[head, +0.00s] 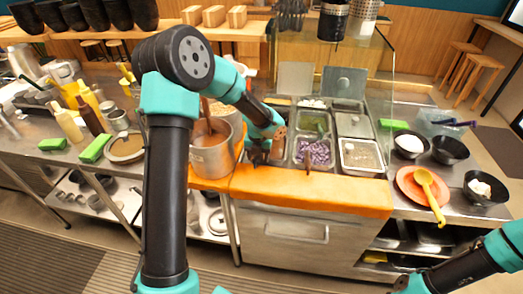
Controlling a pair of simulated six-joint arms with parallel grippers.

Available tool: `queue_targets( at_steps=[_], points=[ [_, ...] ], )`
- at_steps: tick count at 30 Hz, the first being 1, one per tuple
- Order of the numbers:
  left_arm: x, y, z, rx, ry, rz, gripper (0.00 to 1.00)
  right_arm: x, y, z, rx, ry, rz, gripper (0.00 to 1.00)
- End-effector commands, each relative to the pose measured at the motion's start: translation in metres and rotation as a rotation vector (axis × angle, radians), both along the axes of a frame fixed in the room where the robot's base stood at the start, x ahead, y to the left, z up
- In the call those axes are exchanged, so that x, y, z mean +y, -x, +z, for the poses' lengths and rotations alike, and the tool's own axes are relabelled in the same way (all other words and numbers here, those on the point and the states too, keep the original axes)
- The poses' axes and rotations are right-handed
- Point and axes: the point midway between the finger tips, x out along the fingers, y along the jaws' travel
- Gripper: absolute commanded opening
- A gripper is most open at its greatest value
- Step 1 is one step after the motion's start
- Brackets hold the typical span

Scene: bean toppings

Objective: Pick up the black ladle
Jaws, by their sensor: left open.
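I cannot clearly make out a black ladle. A pot (211,160) stands on the left of the orange counter, with a brown handle (205,108) sticking up from it. My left gripper (256,158) is open and points down between the pot and the topping pans, its dark fingers close to the pot's right side. Anything between or behind the fingers is too small and hidden to tell. My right gripper (402,286) is low at the bottom edge, partly cut off, far from the pans.
Pans of toppings, including a purple one (313,153), sit under a glass guard (378,70). To the right are black bowls (451,148), an orange plate (404,190) with a yellow spoon (428,190), and a clear container (428,121) with dark purple handles. The orange front ledge (330,192) is mostly clear.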

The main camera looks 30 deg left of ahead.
Motion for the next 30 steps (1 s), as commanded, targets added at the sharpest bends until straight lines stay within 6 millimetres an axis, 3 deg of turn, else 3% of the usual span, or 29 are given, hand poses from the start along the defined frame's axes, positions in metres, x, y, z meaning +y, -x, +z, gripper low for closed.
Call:
queue_targets(
  at_steps=[6,23,30],
  points=[
    [-0.0001,-0.0001,0.0004,0.000,0.000,0.000,0.54,0.0000,0.0000,0.0000,0.000,0.000,0.000,0.43],
    [-0.0001,-0.0001,0.0005,0.000,0.000,0.000,0.01,0.0000,0.0000,0.0000,0.000,0.000,0.000,0.43],
    [0.0000,-0.0002,0.0008,-0.001,0.000,0.000,0.00,0.0000,0.0000,0.0000,0.000,0.000,0.000,0.43]
  ],
)
